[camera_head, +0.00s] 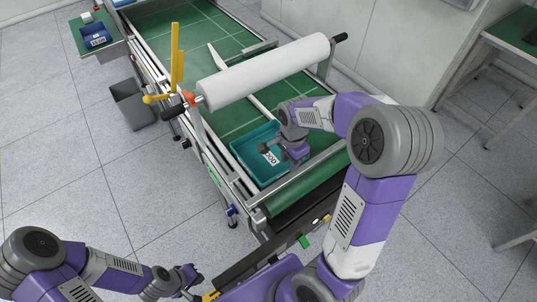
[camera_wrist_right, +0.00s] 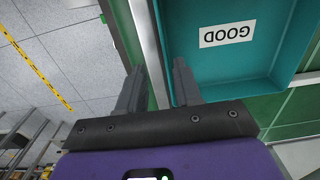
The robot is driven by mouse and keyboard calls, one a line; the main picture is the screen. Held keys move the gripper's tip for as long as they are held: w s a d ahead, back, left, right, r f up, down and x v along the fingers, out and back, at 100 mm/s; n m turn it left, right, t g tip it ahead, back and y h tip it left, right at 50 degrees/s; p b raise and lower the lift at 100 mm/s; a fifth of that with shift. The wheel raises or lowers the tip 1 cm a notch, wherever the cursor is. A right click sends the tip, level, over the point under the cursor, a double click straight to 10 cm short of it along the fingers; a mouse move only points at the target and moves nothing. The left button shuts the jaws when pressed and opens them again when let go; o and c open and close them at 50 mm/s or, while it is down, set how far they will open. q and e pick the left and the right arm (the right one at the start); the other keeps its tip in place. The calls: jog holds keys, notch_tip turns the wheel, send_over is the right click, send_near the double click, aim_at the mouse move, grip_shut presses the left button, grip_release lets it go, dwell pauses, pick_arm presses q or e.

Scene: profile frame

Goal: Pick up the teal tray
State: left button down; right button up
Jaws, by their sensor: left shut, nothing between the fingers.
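The teal tray (camera_head: 248,155) lies on the green conveyor belt near its front end, with a white label inside. In the right wrist view, the tray (camera_wrist_right: 276,62) fills the upper right, and its label reads "GOOD" upside down. My right gripper (camera_wrist_right: 159,66) is open at the tray's side wall. One finger appears over the tray's inside and the other outside the wall; I cannot tell how deep they reach. In the head view, my right wrist partly hides the tray. My left gripper (camera_head: 192,275) is shut and empty at the lower left, away from the tray.
A white roller (camera_head: 265,72) spans the belt (camera_head: 165,32) just behind the tray. A yellow lever (camera_head: 177,55) stands at its left end. A grey bin (camera_head: 133,104) and a side table with a blue tray (camera_head: 95,37) are at the left.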

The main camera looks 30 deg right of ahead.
aim_at(287, 169)
jog(key=f, duration=0.3)
jog(key=shift+w+b, duration=0.3)
jog(key=shift+b, duration=0.1)
jog(key=shift+f, duration=0.5)
jog(key=shift+a, duration=0.1)
grip_shut()
dwell(0.5)
